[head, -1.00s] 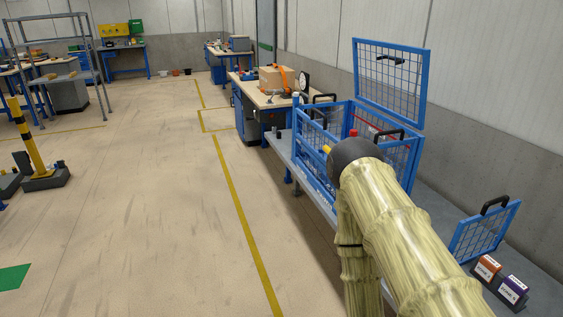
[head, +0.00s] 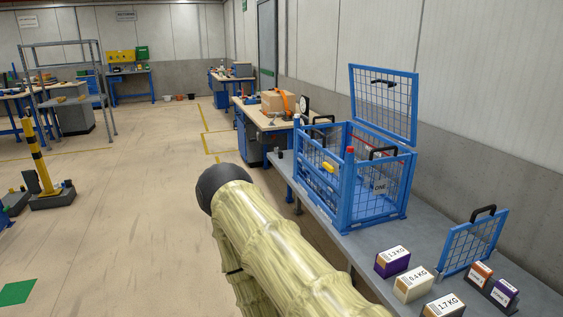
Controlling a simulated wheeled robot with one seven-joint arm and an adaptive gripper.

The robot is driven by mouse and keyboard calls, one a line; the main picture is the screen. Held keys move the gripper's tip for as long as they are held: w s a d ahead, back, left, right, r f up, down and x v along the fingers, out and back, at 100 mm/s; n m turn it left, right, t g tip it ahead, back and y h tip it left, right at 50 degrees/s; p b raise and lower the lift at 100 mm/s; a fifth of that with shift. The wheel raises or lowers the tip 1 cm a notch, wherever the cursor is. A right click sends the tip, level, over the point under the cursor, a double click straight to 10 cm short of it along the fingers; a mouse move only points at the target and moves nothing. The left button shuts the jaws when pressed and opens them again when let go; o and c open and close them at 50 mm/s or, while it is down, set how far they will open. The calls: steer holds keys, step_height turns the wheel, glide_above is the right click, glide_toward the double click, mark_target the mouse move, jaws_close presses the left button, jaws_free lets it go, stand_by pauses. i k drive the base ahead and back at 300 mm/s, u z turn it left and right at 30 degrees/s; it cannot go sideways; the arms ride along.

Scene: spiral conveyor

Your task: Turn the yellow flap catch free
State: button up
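A blue wire-mesh cage (head: 345,205) stands on a long grey bench, its mesh lid (head: 384,100) raised at the back. A small yellow part (head: 328,167), which may be the flap catch, shows on the cage's left side; its exact position is too small to tell. My gripper is not in view.
On the grey bench (head: 345,252) are a purple box (head: 392,262), a cream box (head: 413,284) and a white-topped box (head: 442,305) with weight labels. A separate blue mesh panel (head: 472,243) stands at right beside an orange and a purple block.

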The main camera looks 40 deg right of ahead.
mark_target(331, 168)
steer(key=u, duration=0.4)
steer(key=i, duration=1.15)
steer(key=z, duration=0.8)
steer(key=i, duration=0.95)
steer(key=z, duration=0.9)
